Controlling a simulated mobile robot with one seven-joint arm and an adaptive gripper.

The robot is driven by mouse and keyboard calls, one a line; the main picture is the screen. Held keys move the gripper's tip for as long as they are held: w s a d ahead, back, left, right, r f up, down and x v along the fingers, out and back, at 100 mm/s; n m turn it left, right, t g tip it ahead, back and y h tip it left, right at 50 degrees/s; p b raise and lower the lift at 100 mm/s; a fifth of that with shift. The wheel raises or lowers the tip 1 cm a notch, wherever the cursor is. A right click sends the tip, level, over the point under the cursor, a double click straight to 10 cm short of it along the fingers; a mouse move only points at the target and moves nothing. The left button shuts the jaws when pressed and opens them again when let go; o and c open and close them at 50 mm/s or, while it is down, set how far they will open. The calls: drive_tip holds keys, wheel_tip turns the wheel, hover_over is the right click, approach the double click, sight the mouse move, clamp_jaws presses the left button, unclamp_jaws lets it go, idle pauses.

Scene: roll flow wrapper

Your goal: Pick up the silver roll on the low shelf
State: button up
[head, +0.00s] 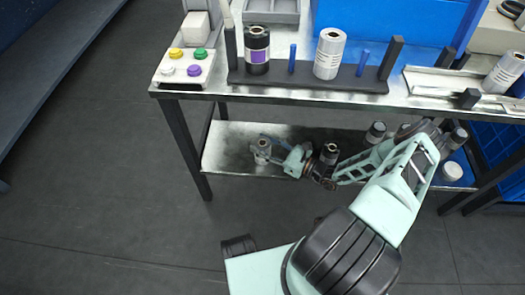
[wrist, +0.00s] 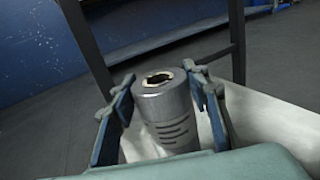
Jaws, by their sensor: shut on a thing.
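The silver roll (wrist: 163,108) stands between the two blue fingers of my gripper (wrist: 160,92) in the wrist view. It has a hollow core at its top and dark stripes on its side. The fingers are shut on it from both sides. In the head view the roll (head: 262,147) is small, at the left part of the low shelf (head: 225,150), with my gripper (head: 270,149) at it from the right. The roll's base is hidden in the wrist view, so I cannot tell whether it touches the shelf.
Above is the table top with a dark rack (head: 300,78) holding a black roll (head: 257,50) and another silver roll (head: 329,54). A button box (head: 186,67) is at its left end. A table leg (head: 184,148) stands left of the low shelf. Dark-topped rolls (head: 376,132) are further right.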

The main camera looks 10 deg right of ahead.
drive_tip(key=shift+c, duration=1.3)
